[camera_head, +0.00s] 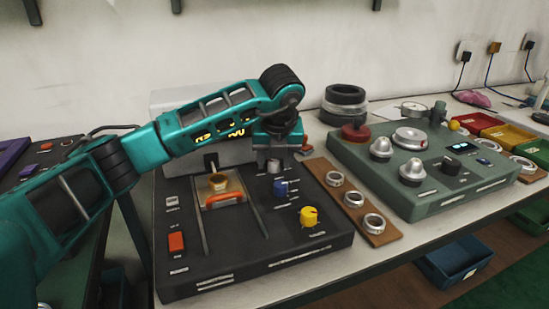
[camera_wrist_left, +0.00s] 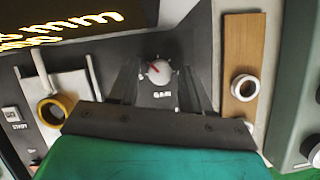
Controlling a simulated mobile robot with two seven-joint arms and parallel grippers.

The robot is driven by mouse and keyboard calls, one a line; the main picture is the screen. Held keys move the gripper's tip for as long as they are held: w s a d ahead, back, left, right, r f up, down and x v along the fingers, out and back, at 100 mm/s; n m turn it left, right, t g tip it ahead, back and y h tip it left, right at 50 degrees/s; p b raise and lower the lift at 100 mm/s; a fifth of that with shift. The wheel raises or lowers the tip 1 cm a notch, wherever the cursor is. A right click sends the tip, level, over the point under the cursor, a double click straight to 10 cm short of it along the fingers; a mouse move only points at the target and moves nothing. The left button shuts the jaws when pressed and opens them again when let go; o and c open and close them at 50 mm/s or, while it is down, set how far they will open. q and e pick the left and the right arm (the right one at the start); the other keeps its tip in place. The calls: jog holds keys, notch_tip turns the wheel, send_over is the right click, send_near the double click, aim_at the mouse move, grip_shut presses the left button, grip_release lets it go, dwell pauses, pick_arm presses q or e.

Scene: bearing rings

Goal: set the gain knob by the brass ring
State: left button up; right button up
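The gain knob (camera_wrist_left: 160,70) is a small pale round knob with a red pointer line, and a GAIN label beside it on the dark panel. My left gripper (camera_wrist_left: 157,85) is open, with one dark finger on each side of the knob; I cannot tell whether they touch it. In the head view my left gripper (camera_head: 274,160) points down over the panel's back right, largely hiding the knob. The brass ring (camera_head: 218,182) sits on the panel left of the gripper, by an orange bar; it also shows in the left wrist view (camera_wrist_left: 55,108). My right gripper is out of view.
A blue knob (camera_head: 285,188), yellow knob (camera_head: 309,216) and red switch (camera_head: 176,241) stand on the panel. A wooden strip (camera_head: 361,226) with silver rings lies to its right, then a green console (camera_head: 445,200). My arm partly hides the amber display (camera_head: 205,138).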

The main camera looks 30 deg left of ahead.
pick_arm(q)
jog(key=shift+o, duration=0.3)
jog(key=p+v, duration=0.2)
jog(key=v, duration=1.1)
jog(key=shift+f, duration=0.1)
